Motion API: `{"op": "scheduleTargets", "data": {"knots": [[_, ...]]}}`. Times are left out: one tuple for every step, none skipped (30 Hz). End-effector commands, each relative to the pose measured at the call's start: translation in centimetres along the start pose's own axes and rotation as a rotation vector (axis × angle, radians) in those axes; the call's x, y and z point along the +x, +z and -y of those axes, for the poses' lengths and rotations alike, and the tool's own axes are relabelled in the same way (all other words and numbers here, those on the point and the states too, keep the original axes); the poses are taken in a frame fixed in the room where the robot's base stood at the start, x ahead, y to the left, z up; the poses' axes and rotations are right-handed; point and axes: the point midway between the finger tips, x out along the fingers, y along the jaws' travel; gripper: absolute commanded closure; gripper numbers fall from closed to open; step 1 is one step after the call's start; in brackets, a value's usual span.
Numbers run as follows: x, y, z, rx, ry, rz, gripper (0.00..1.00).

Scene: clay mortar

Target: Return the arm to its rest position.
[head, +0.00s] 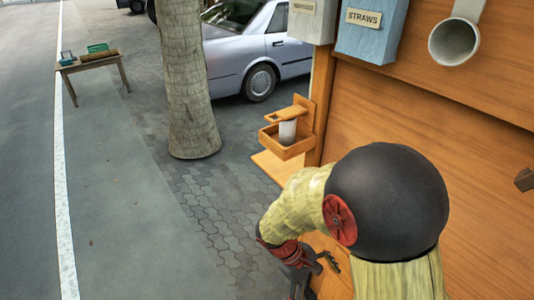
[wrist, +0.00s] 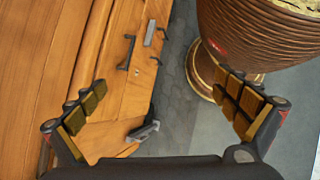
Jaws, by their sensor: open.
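My gripper (wrist: 160,82) is open in the wrist view, its two padded fingers wide apart with nothing between them. In the head view my gripper (head: 308,262) is low near the bottom edge, partly hidden by my own arm, close to the wooden stall front. A big brown ridged mortar (wrist: 260,35) with a golden foot stands at the upper right of the wrist view, beyond the right finger and apart from it. Something pale shows at its top edge. The mortar is not visible in the head view.
The wooden stall wall (head: 420,110) stands close on the right, with a blue straws box (head: 370,28), a grey pipe (head: 455,42) and a small wooden shelf (head: 290,140). A tree trunk (head: 188,80), a car (head: 260,50) and a table (head: 95,62) are farther off. Pavement is clear at left.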

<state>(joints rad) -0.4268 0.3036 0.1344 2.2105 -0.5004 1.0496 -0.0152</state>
Motion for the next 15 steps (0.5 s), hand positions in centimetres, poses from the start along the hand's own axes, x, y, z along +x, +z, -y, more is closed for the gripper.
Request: {"op": "scheduleTargets", "data": {"knots": [[-1.1, 0.9, 0.1, 0.055, -0.034, -0.05, 0.0], [-1.6, 1.3, 0.3, 0.087, -0.056, -0.079, 0.0], [-2.3, 1.9, 0.5, 0.128, -0.083, -0.116, 0.0], [-2.9, 2.2, 0.7, 0.159, -0.103, -0.145, 0.0], [-3.5, 2.6, 0.8, 0.19, -0.123, -0.174, 0.0], [-4.2, 3.2, 0.9, 0.229, -0.147, -0.211, 0.0], [-4.8, 3.6, 0.9, 0.259, -0.165, -0.239, 0.0], [-5.3, 4.0, 1.0, 0.288, -0.182, -0.267, 0.0], [-6.1, 4.6, 1.1, 0.326, -0.204, -0.305, 0.0], [-6.6, 5.0, 1.1, 0.355, -0.22, -0.332, 0.0], [-7.2, 5.5, 1.2, 0.382, -0.234, -0.361, 0.0], [-7.9, 6.0, 1.1, 0.419, -0.253, -0.399, 0.0], [-8.4, 6.5, 1.2, 0.447, -0.267, -0.427, 0.0], [-8.9, 7.0, 1.1, 0.472, -0.278, -0.454, 0.0], [-9.6, 7.6, 1.1, 0.507, -0.293, -0.491, 0.0]]}}
